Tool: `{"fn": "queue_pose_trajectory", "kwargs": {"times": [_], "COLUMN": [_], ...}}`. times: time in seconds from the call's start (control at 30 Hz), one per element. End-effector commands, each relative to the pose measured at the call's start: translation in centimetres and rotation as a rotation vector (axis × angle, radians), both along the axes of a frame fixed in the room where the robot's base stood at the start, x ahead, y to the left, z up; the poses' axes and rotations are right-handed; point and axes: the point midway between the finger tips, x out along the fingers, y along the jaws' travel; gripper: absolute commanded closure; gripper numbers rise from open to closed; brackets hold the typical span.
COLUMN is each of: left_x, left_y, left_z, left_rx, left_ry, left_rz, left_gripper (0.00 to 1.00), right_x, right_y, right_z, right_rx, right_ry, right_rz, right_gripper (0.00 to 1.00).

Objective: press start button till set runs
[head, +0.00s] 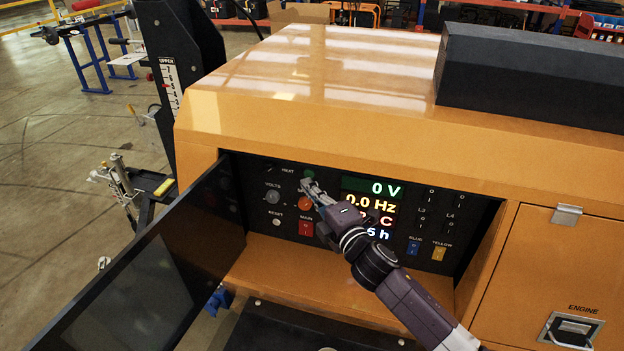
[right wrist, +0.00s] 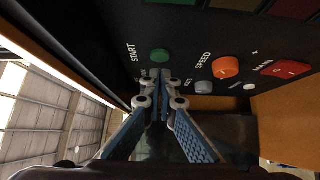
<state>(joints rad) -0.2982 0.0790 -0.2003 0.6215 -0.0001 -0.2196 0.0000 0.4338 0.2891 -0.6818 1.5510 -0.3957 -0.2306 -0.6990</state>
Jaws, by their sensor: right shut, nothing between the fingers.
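The green start button (head: 309,174) is on the black control panel (head: 262,232) of the yellow-orange set. In the right wrist view the start button (right wrist: 160,56) sits beside its START label. My right gripper (head: 308,186) is shut and empty, its tips just below the button in the head view. In the right wrist view the tips (right wrist: 160,76) point at the panel beside the button; I cannot tell whether they touch it. The display (head: 371,188) reads 0 V and 0.0 Hz; its lower lines are partly hidden by my gripper. My left gripper is not in view.
An orange speed knob (head: 305,203) and a red main switch (head: 306,228) are close below the button. A dark open door (head: 150,270) stands left of the panel recess. Blue and yellow switches (head: 438,254) are at the right.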

Motion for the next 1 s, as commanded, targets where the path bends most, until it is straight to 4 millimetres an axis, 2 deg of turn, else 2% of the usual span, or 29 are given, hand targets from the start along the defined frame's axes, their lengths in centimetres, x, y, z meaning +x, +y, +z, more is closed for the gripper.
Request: {"fn": "queue_pose_trajectory", "kwargs": {"times": [0.2,0.6,0.83,1.0], "left_x": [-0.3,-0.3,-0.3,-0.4], "left_y": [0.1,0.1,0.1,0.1], "left_z": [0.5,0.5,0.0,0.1], "left_rx": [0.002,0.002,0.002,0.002], "left_ry": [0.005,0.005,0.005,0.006], "left_rz": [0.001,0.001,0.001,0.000], "left_gripper": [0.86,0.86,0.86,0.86], "right_x": [1.4,1.6,3.3,3.4], "right_y": [-0.5,-0.5,-1.2,-1.3], "right_z": [0.0,0.0,0.0,0.2], "right_rx": [0.001,0.001,-0.001,0.000], "right_ry": [0.000,0.000,-0.002,-0.002], "right_rz": [-0.001,0.000,-0.003,-0.006], "right_gripper": [1.00,1.00,1.00,1.00]}}
